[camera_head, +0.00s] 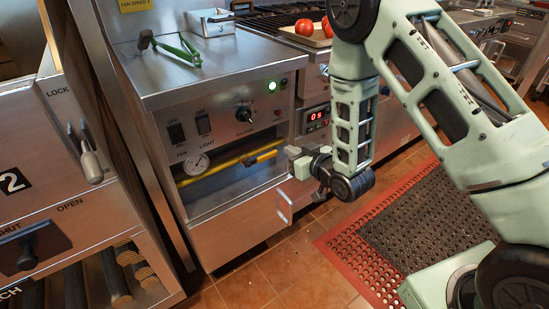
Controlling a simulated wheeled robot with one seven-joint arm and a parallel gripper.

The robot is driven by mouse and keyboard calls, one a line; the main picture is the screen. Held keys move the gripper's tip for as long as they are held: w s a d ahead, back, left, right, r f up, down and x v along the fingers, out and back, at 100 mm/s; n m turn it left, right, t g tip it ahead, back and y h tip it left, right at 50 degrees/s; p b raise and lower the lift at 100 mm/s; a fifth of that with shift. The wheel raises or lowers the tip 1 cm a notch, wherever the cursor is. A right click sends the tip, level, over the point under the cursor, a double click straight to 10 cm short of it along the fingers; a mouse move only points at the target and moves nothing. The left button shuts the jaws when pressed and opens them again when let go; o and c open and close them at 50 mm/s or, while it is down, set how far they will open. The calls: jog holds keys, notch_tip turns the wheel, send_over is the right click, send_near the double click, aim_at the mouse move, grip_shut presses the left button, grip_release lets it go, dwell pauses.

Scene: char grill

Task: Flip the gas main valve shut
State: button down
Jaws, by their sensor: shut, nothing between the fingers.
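A yellow gas pipe (222,164) runs across the open recess in the front of the steel cabinet, below the control panel. A short yellow valve handle (263,157) shows at the right part of the pipe, lying roughly along it. My gripper (293,160) is just right of the handle, at the right edge of the recess. Its fingers are shut with nothing between them. I cannot tell from this view whether the fingertips touch the handle. The valve body is hard to make out.
A round gauge (196,164) sits left of the pipe. The control panel (215,130) has switches, a knob and a lit green lamp (271,86). A metal bracket (284,207) sticks out below my gripper.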

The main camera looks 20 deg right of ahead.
send_over(272, 152)
jog(key=s, duration=0.3)
notch_tip(272, 152, down, 2)
jog(key=f, duration=0.1)
jog(key=f+b, duration=0.1)
jog(key=f, duration=0.2)
jog(key=shift+w+a+f, duration=0.2)
jog(key=shift+w+a, duration=0.1)
jog(key=shift+w, duration=0.05)
